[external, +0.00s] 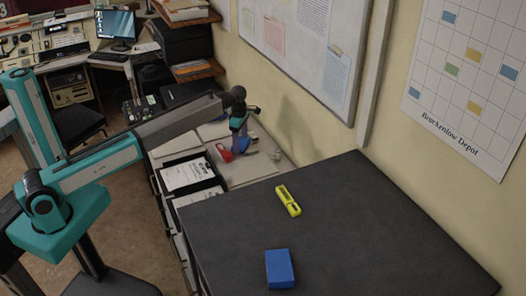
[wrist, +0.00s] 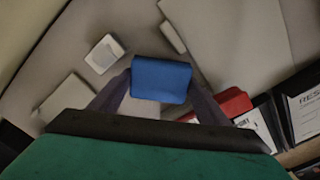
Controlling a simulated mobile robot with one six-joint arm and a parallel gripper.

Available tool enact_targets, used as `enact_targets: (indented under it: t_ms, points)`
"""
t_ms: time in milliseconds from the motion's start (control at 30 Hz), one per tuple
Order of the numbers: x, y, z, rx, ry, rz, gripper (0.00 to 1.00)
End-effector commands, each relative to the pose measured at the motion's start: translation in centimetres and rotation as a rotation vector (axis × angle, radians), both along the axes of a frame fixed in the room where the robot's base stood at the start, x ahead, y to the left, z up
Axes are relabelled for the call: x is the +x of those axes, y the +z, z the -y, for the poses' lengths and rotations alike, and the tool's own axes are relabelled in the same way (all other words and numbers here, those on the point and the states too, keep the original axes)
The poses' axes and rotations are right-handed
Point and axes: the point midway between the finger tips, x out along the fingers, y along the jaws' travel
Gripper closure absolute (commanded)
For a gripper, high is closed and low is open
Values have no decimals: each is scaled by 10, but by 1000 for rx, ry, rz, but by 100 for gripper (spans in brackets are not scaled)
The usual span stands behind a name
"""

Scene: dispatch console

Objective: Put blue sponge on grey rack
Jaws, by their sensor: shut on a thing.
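A blue block, which looks like the blue sponge (wrist: 161,77), sits between the fingers of my gripper (wrist: 160,97) in the wrist view. My gripper is shut on it. In the external view my gripper (external: 240,147) points down over the light lower desk, beside a red object. The held block is hard to make out there. Another blue block (external: 280,268) lies on the dark tabletop at the front. I cannot pick out the grey rack with certainty in either view.
The red object (external: 224,153) is close to my gripper and also shows in the wrist view (wrist: 230,102). Black trays with papers (external: 188,174) stand left. The wall is behind.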

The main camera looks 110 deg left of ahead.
Motion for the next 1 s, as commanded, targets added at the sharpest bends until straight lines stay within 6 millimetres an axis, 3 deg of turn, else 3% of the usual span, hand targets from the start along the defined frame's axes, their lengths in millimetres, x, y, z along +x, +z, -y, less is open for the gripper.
enact_targets:
  t_ms: [600,1000]
  points:
    - [1,75,-1,1,0,1,55]
    - [0,83,0,0,0,0,55]
